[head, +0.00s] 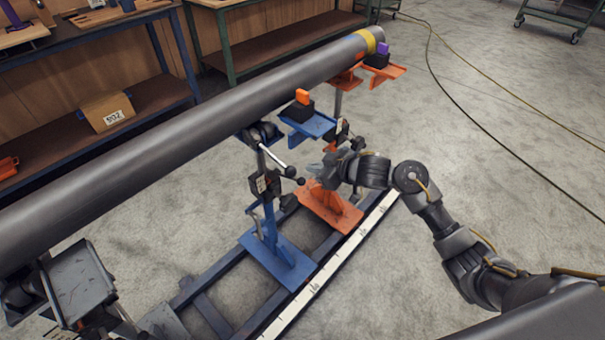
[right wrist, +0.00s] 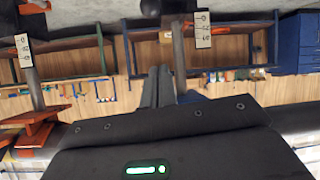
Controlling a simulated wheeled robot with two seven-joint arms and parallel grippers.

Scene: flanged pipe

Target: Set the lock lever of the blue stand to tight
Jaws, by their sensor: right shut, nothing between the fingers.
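The blue stand (head: 270,220) stands upright on the rail frame under the long grey pipe (head: 190,125). On its post, a pale lever bar (head: 273,160) slopes down to the right and ends in a black ball knob (head: 291,172). A second black knob (head: 300,181) shows close by; I cannot tell which part it belongs to. My right gripper (head: 314,170) is shut and empty, just right of the knobs and apart from them as far as I can see. In the right wrist view its fingers (right wrist: 158,86) are together, before a post with a scale label (right wrist: 203,30). My left gripper is not in view.
An orange stand (head: 330,205) stands just behind the blue one. A blue tray (head: 310,125) with an orange-topped block (head: 302,97) sits beside the pipe. A white scale strip (head: 330,265) runs along the rail. Floor to the right is open, with cables (head: 480,95).

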